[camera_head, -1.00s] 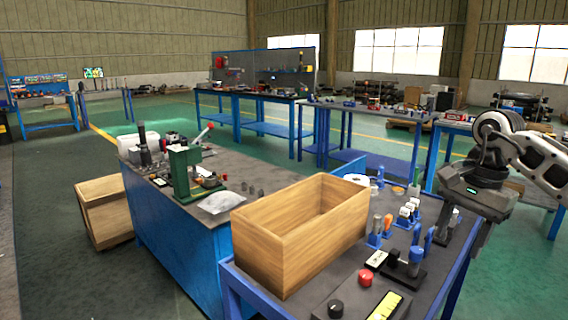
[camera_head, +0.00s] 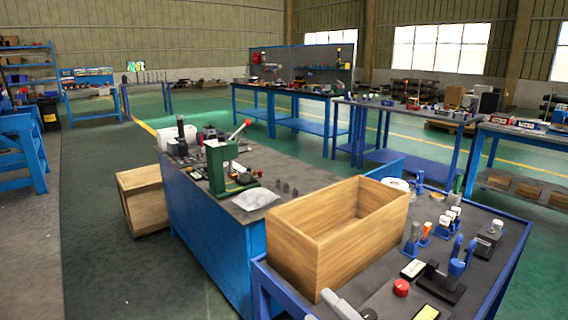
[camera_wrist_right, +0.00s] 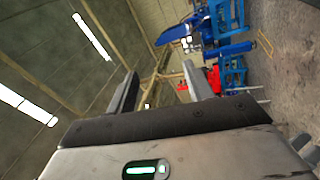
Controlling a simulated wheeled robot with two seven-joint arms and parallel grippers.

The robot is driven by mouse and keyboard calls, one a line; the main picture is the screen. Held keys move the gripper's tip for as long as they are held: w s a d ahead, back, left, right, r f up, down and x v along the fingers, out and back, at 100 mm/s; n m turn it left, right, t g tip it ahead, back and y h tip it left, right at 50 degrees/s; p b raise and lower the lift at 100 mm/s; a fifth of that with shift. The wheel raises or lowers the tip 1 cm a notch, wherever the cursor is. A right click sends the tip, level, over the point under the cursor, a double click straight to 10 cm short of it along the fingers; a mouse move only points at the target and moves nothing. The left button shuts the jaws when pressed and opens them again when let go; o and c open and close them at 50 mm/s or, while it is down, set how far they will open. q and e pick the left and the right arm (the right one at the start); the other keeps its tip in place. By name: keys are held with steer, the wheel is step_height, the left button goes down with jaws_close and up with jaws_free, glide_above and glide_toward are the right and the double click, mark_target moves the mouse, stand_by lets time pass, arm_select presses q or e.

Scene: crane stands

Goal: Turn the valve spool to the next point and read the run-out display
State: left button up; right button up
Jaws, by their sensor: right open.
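The black bench fixture (camera_head: 440,287) with blue uprights (camera_head: 459,258) stands on the near right bench. I cannot make out the valve spool clearly on it. A yellow-lit display (camera_head: 427,312) is cut off by the bottom edge, and I cannot read it. In the right wrist view my right gripper (camera_wrist_right: 160,78) is open, with nothing between its fingers; it faces the hall, away from the fixture. In the head view I cannot make out the gripper clearly; a pale part (camera_head: 340,304) comes in at the bottom edge. My left gripper is not in view.
A wooden box (camera_head: 330,240) stands beside the fixture. A red button (camera_head: 401,288), tools with orange and white tops, and a small block (camera_head: 488,240) are on the same bench. A green press (camera_head: 220,165) stands on the bench behind. Green floor to the left is open.

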steer(key=s+d+f+m+g+h, duration=0.2)
steer(key=s+f+m+h, duration=0.3)
steer(key=f+m, duration=0.4)
steer(key=s+d+f+m+g+h, duration=0.3)
steer(key=s+d+f+m+h, duration=0.2)
steer(key=m, duration=0.8)
steer(key=s+f+h, duration=0.1)
steer(key=s+f, duration=0.2)
steer(key=f, duration=0.1)
steer(key=shift+s+f+m, duration=0.3)
steer(key=shift+f, duration=0.05)
